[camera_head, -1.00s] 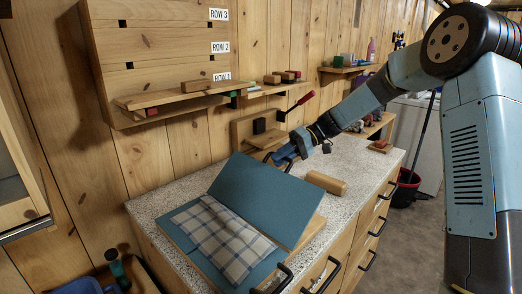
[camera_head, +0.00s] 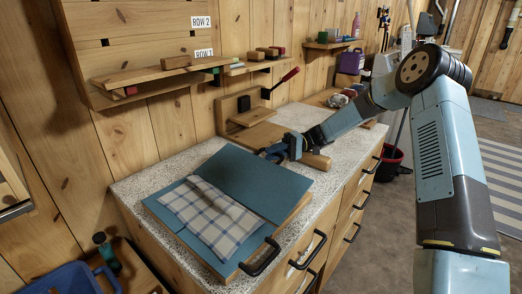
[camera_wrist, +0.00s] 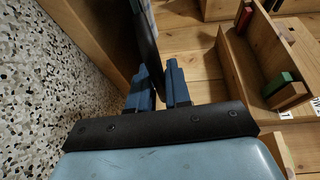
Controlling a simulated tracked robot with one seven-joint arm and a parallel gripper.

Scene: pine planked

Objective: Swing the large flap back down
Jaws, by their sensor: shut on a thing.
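The large flap (camera_head: 245,180) is a blue panel on a wooden folding board (camera_head: 290,216) on the speckled worktop. It leans back to the right, close to flat; I cannot tell whether it rests on the board. A blue-and-white checked cloth (camera_head: 208,212) lies folded on the board's blue left part. My gripper (camera_head: 270,154) is at the flap's far edge. In the wrist view, my gripper (camera_wrist: 158,85) is shut on a thin dark piece (camera_wrist: 147,40), apparently the flap's handle or edge. The jaws hide the exact contact.
A wooden stand (camera_head: 248,125) with a red-handled lever is behind. Shelves (camera_head: 160,75) hang on the plank wall. Black drawer handles (camera_head: 310,250) stick out in front. The worktop's right side is partly clear.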

